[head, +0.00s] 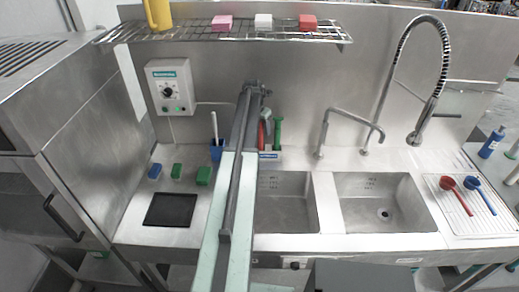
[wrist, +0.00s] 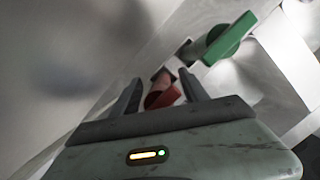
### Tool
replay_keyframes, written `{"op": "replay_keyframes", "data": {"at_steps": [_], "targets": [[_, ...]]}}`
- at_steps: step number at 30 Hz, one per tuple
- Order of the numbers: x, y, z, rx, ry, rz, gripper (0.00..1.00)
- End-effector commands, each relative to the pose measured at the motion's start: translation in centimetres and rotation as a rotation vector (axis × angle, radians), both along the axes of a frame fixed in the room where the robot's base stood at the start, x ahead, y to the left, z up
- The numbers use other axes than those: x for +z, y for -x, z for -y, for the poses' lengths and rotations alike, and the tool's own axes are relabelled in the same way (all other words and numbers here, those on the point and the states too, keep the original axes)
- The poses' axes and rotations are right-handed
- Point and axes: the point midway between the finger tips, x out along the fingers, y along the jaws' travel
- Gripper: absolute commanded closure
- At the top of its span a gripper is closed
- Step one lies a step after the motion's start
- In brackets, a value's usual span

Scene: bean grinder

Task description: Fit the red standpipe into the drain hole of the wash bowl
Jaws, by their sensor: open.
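The red standpipe (head: 262,135) stands upright in a rack at the back of the counter, next to a green one (head: 277,133). My gripper (head: 266,116) is at its upper end, partly hidden behind my arm. In the wrist view my gripper (wrist: 160,82) is open, with the red standpipe (wrist: 163,96) between its fingers; I cannot tell whether they touch it. The right wash bowl (head: 360,188) shows a dark drain hole (head: 384,213) in its floor. The left bowl (head: 283,185) is partly hidden by my arm, and no drain shows in it.
A spring-hose tap (head: 437,85) and a bent spout (head: 325,130) stand behind the bowls. A wire shelf (head: 190,33) hangs above.

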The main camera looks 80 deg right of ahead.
Motion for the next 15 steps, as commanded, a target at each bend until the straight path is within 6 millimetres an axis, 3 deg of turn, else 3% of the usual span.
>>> {"op": "replay_keyframes", "data": {"at_steps": [2, 7, 15], "targets": [[0.13, -0.04, -0.01, 0.0, 0.0, 0.0, 0.51], [0.14, -0.08, -0.03, 0.001, 0.0, 0.0, 0.98], [0.13, -0.13, -0.03, 0.001, 0.0, 0.0, 1.0]]}}
